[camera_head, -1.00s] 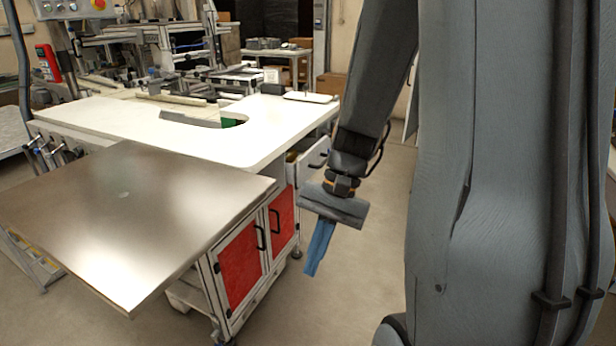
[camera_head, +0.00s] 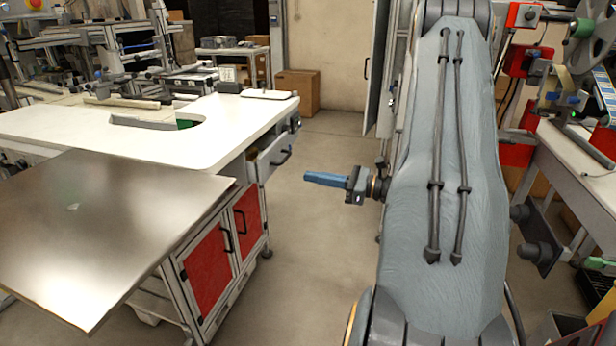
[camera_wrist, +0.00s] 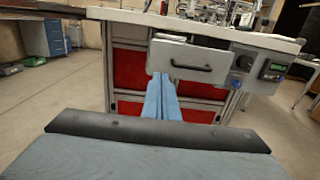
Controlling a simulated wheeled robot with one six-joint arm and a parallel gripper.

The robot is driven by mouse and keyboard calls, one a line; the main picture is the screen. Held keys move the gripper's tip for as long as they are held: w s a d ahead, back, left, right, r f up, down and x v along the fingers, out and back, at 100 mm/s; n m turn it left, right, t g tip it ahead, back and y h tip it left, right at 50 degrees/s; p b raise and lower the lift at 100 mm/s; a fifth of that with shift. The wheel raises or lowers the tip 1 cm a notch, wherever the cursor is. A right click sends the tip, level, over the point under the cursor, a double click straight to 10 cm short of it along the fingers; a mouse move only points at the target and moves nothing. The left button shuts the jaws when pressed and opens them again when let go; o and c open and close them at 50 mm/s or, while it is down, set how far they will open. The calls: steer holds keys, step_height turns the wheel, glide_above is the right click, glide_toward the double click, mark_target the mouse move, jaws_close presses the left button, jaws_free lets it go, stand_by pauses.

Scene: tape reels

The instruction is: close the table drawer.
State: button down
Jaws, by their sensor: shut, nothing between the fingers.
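The table drawer (camera_head: 272,157) is under the white worktop (camera_head: 215,143), at its right side, and stands pulled out a little. In the wrist view the drawer front (camera_wrist: 187,60) is a light grey panel with a dark bar handle, facing me. My gripper (camera_head: 308,177) has blue fingers, shut and empty, pointing left toward the drawer in the head view. A gap of floor shows between the fingertips and the drawer there. In the wrist view the blue fingers (camera_wrist: 160,78) overlap the lower left of the drawer front; contact cannot be told.
Red cabinet doors (camera_head: 208,273) with black handles are below the worktop. A metal sheet table (camera_head: 105,230) juts out at front left. A cardboard box (camera_head: 298,92) stands at the back. Another bench (camera_head: 585,160) is at right. The floor between is clear.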

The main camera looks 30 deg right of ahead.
mark_target(266, 170)
steer(key=p+x, duration=0.1)
steer(key=x, duration=1)
steer(key=shift+w+a+p, duration=0.3)
